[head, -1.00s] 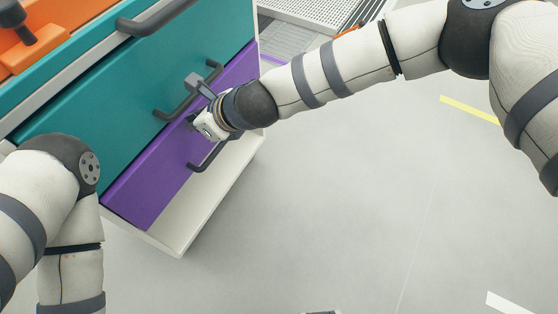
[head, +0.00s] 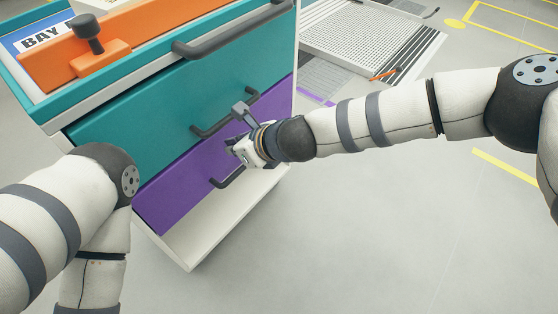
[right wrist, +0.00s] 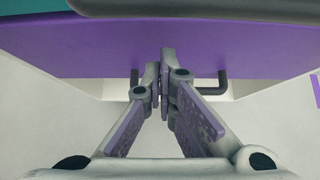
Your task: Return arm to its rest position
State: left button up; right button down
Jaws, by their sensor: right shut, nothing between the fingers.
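My right arm reaches in from the right in the head view. Its gripper (head: 234,150) is shut and empty, in front of the purple drawer (head: 198,172) of the cabinet. In the right wrist view the closed fingertips (right wrist: 162,62) meet against the purple front, with a dark handle (right wrist: 222,84) behind and beside them. I cannot tell whether they touch the drawer. My left arm (head: 100,225) is bent at the lower left in the head view; its gripper is out of view.
A teal drawer (head: 150,110) with dark handles is above the purple one. An orange block (head: 101,58) with a black knob sits on top. A perforated grey panel (head: 365,40) lies at the back. The grey floor (head: 400,230) at the right is open.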

jog(key=f+p+v, duration=0.1)
jog(key=p+v, duration=0.1)
jog(key=v, duration=0.9)
jog(key=s+d+f+n+g+h+p, duration=0.1)
jog(key=s+d+f+n+g+p, duration=0.2)
jog(key=s, duration=0.5)
jog(key=s+d+f+n+h+p, duration=0.1)
jog(key=s+d+f+n, duration=0.3)
jog(key=s, duration=0.3)
jog(key=s+d+f+n+g+h+p, duration=0.25)
jog(key=s+n, duration=0.25)
jog(key=s, duration=0.3)
pick_arm(q)
jog(key=w+r+t+p, duration=0.4)
jog(key=w+r, duration=0.6)
jog(key=r, duration=0.3)
jog(key=shift+d+r, duration=0.2)
jog(key=shift+d, duration=0.05)
pick_arm(e)
jog(key=s+d+r+n+g+h, duration=0.1)
jog(key=s+d+r+n, duration=0.1)
jog(key=s+d+n, duration=0.4)
jog(key=s+d+r+n+g+h, duration=0.1)
jog(key=s+d+n, duration=0.5)
jog(key=s+d, duration=0.6)
notch_tip(320, 180, up, 2)
jog(key=shift+s+d+r+n+h, duration=0.15)
jog(key=shift+s+d+n+h, duration=0.25)
jog(key=shift+s+h, duration=0.3)
